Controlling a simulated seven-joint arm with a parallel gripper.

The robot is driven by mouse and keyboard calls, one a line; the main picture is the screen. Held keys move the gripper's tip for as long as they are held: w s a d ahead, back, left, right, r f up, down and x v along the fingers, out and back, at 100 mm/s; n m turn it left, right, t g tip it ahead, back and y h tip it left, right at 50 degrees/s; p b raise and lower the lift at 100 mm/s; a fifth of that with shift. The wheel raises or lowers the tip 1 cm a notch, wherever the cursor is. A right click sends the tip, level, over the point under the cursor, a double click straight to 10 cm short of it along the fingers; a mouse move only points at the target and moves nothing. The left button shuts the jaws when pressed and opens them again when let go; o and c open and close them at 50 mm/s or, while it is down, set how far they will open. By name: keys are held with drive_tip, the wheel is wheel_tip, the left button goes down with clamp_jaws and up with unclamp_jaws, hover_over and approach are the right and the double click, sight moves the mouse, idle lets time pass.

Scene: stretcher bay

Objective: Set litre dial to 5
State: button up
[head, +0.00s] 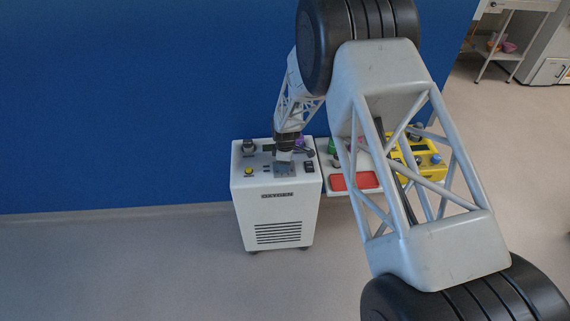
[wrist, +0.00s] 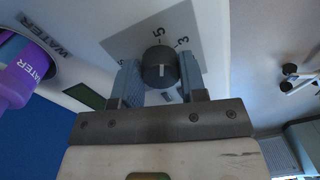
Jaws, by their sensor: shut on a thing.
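The litre dial is a black round knob (wrist: 160,66) with a white mark, on a grey scale plate (wrist: 190,27) in the wrist view. A 5 is printed beyond the knob and a 3 to its right. The white mark runs roughly in line with the 5, but I cannot tell its exact setting. My gripper (wrist: 161,76) has a finger on each side of the knob and is shut on it. In the head view my gripper (head: 284,154) is over the top of the white oxygen unit (head: 277,217) and hides the knob.
A purple water bottle (wrist: 16,85) stands left of the gripper in the wrist view. A yellow button (head: 248,172) and a black knob (head: 249,146) are on the unit's top. A red tray (head: 353,181) and yellow device (head: 433,162) are to the right. A blue wall (head: 130,110) is behind.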

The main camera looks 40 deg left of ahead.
drive_tip(key=shift+n, duration=0.3)
drive_tip(key=o, duration=0.9)
drive_tip(key=shift+r, duration=0.1)
drive_tip(key=shift+w+a+r, duration=0.1)
drive_tip(key=shift+w+r, duration=0.05)
drive_tip(key=shift+r, duration=3.7)
